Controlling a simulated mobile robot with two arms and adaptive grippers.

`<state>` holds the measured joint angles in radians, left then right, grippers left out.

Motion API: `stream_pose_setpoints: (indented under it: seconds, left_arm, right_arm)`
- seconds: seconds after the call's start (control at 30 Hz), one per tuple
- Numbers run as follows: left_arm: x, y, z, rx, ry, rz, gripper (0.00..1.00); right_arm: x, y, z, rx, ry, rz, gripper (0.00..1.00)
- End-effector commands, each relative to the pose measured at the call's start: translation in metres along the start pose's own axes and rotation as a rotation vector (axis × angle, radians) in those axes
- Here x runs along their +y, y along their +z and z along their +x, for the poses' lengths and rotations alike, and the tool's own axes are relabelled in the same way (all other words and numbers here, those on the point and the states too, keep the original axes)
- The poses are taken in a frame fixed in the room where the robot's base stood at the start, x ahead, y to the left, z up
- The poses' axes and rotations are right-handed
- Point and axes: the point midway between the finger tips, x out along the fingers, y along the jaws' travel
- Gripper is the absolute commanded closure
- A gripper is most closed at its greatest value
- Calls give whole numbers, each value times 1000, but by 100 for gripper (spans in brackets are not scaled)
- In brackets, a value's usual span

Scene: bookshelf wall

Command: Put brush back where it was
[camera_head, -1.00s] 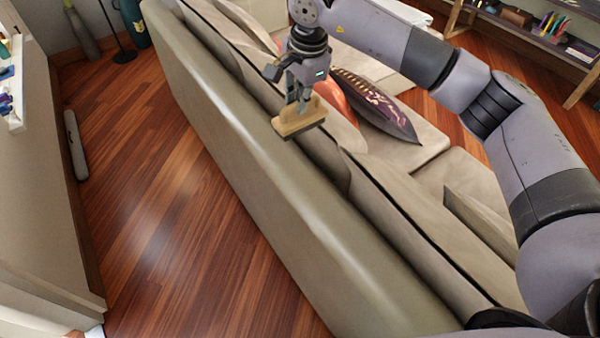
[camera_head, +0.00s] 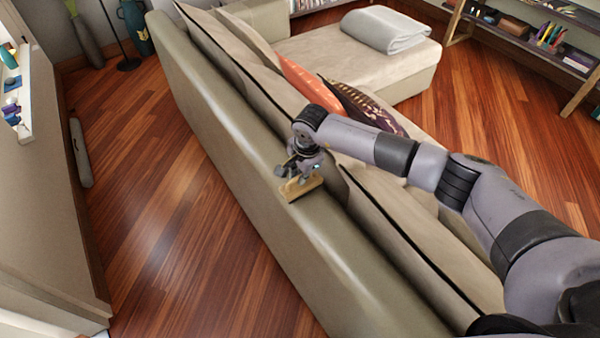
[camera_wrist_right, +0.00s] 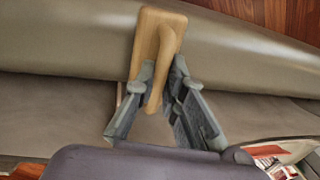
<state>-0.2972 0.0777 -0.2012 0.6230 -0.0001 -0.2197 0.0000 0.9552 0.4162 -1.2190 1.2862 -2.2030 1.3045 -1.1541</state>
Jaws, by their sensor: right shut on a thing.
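The brush (camera_head: 302,188) is a small wooden block with a wooden handle. My right gripper (camera_head: 300,172) is shut on its handle, just above the top of the sofa's back (camera_head: 255,158). I cannot tell whether the brush touches the sofa. In the right wrist view the brush (camera_wrist_right: 158,45) points away from me, its handle between the fingers of the right gripper (camera_wrist_right: 160,95). The brush's underside is hidden. My left gripper is not in view.
The beige sofa fills the middle, with an orange pillow (camera_head: 303,77) and a dark patterned pillow (camera_head: 365,104). A folded grey blanket (camera_head: 385,28) lies on its far seat. A shelf (camera_head: 545,45) stands at the back right. The wooden floor (camera_head: 185,230) left of the sofa is clear.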

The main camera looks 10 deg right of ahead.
Motion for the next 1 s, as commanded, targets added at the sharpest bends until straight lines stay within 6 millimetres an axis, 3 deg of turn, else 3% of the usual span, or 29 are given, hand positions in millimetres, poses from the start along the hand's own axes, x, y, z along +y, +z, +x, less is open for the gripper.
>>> stream_pose_setpoints:
  seconds: [0.43, 0.47, 0.73, 1.0]
  left_arm:
    - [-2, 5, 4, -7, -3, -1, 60]
    - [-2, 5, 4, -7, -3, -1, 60]
    - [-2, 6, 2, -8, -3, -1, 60]
    - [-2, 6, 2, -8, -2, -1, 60]
  right_arm:
    - [1, 0, 9, 0, -2, -1, 100]
    - [1, 0, 8, 1, -1, -1, 89]
    - [1, 0, 7, 0, -1, 0, 71]
    - [1, 0, 7, 0, -1, 0, 69]
